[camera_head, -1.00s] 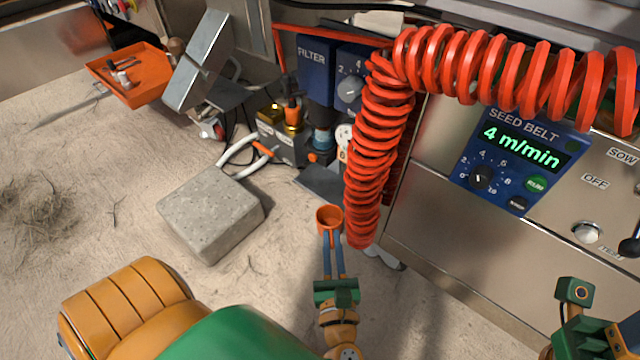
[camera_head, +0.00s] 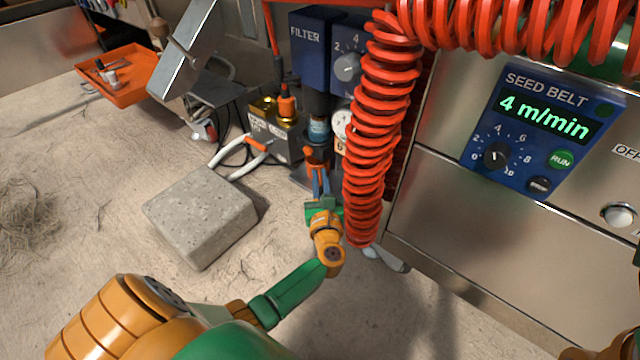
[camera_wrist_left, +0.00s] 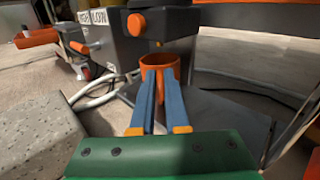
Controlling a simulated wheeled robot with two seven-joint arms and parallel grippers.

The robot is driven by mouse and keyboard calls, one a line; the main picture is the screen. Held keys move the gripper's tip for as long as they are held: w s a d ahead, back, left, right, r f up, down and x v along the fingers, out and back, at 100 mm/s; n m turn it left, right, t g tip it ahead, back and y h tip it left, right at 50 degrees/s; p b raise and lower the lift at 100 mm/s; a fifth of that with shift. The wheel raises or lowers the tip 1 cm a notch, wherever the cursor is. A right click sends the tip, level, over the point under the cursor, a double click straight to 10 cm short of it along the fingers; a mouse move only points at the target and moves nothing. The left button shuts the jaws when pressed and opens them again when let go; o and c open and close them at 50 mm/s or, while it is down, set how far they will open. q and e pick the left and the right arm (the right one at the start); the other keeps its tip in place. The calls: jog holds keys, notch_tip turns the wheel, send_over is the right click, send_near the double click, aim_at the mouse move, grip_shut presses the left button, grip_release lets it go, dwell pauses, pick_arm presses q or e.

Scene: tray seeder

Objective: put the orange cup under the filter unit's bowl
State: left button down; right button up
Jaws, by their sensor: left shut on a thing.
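The orange cup (camera_wrist_left: 158,62) is upright between the blue fingers of my left gripper (camera_wrist_left: 160,85), which is shut on it. In the wrist view its mouth is just below a dark block with an orange knob (camera_wrist_left: 137,25) and a small orange tip. I cannot tell whether it is directly beneath that tip. In the head view the filter unit (camera_head: 313,50) has a bluish bowl (camera_head: 319,130) low down. My left gripper (camera_head: 319,185) reaches in below the bowl, and the cup is mostly hidden there. My right gripper is not in view.
A red coiled hose (camera_head: 375,130) hangs close to the right of my left gripper. A grey stone block (camera_head: 200,215) lies on the floor to the left. A metal box (camera_head: 275,130) with white tubes stands beside the filter. A dark plate (camera_wrist_left: 225,125) lies beneath the cup.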

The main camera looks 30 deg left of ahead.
pick_arm(q)
jog(key=c, duration=0.9)
grip_release()
